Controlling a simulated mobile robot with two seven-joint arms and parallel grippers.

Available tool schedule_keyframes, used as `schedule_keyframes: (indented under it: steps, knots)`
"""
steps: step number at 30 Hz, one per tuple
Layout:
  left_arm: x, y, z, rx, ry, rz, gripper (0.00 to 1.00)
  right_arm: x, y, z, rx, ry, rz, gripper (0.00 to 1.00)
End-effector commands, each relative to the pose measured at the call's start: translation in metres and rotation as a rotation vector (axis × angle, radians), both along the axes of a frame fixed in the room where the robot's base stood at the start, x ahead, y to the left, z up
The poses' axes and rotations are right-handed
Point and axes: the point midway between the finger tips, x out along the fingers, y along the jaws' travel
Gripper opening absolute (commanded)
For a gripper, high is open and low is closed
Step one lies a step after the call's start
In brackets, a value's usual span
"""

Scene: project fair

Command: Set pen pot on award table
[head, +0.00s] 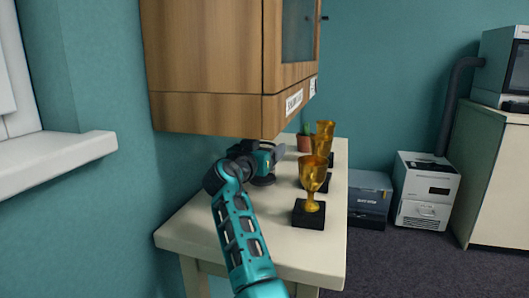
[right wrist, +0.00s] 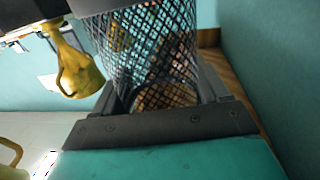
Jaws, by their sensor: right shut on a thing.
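The award table (head: 300,247) is a cream table under the wooden cabinet, with gold trophies on black bases along its right side. My right gripper (head: 268,158) is over its back left part, below the cabinet. In the right wrist view it is shut on the pen pot (right wrist: 150,40), a black wire-mesh cup between its two fingers. In the head view the pot is mostly hidden by the gripper; a dark round edge shows just below it. I cannot tell whether the pot touches the tabletop. My left gripper is not in view.
The nearest trophy (head: 313,185) stands right of my gripper, with others behind it. A small potted cactus (head: 305,141) is at the back. The wooden cabinet (head: 205,112) hangs low overhead. The table's front left is clear. A printer (head: 427,190) stands on the floor at right.

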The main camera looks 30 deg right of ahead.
Motion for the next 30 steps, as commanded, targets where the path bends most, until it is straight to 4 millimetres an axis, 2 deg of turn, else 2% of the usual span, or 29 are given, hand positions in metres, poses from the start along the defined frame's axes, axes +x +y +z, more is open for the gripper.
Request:
schedule_keyframes:
  steps: [5, 21, 22, 30]
  knots:
    - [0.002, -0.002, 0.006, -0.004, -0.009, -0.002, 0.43, 0.000, 0.000, 0.002, -0.001, -0.003, 0.000, 0.36]
    - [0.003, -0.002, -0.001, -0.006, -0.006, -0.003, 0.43, 0.000, 0.001, -0.012, -0.001, 0.002, 0.001, 0.36]
    - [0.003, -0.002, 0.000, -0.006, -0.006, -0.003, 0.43, 0.000, 0.001, -0.013, 0.000, 0.004, 0.000, 0.76]
    - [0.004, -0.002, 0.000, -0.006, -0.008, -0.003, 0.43, 0.000, 0.001, -0.017, 0.002, 0.010, 0.000, 1.00]
